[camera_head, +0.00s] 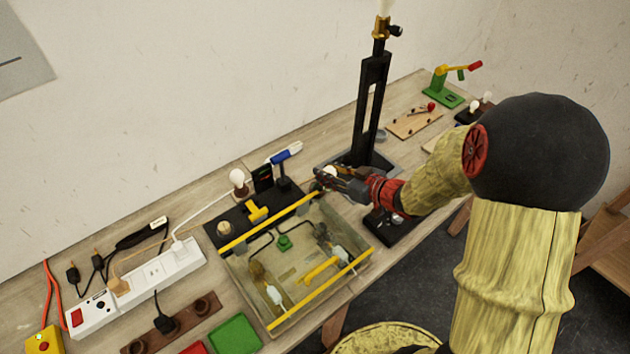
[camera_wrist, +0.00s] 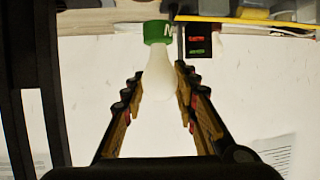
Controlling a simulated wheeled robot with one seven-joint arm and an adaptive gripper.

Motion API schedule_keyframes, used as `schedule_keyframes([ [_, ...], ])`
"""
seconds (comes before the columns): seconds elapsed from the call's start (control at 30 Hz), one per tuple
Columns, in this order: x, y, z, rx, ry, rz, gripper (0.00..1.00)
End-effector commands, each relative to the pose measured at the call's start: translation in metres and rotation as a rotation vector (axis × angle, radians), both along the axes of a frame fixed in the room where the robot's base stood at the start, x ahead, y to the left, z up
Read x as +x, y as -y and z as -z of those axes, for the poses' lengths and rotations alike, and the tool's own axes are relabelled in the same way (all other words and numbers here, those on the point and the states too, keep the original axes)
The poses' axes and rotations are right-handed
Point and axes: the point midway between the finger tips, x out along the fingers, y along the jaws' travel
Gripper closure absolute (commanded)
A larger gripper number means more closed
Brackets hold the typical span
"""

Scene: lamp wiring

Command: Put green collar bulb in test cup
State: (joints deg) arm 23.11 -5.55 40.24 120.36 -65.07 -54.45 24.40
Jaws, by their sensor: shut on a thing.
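The green collar bulb (camera_wrist: 158,72) has a white globe and a green collar marked with a letter; it sits between the fingers of my gripper (camera_wrist: 159,88) in the wrist view. My gripper (camera_head: 326,181) is shut on the globe, collar pointing away from my palm. In the head view it is above the bench near the lamp stand, and the white of the bulb (camera_head: 331,171) shows while its collar is hidden. A round pale cup-like fitting (camera_head: 224,229) is on the black panel to the left; I cannot tell for certain that it is the test cup.
Another white bulb (camera_head: 238,177) stands at the back of the black panel. A clear-topped box with yellow edges (camera_head: 320,278) lies in front of it. The tall black lamp stand (camera_head: 370,110) rises behind my gripper. A power strip (camera_head: 140,285) and cables lie at left.

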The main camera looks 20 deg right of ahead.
Motion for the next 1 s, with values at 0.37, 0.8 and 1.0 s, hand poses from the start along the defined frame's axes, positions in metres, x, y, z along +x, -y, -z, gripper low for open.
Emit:
schedule_keyframes([
  [0.37,0.058,-0.013,0.056,0.001,-0.002,-0.001,0.97],
  [0.8,0.073,-0.015,0.094,0.0,-0.003,-0.001,1.0],
  [1.0,0.071,-0.016,0.107,0.001,-0.011,0.001,1.0],
])
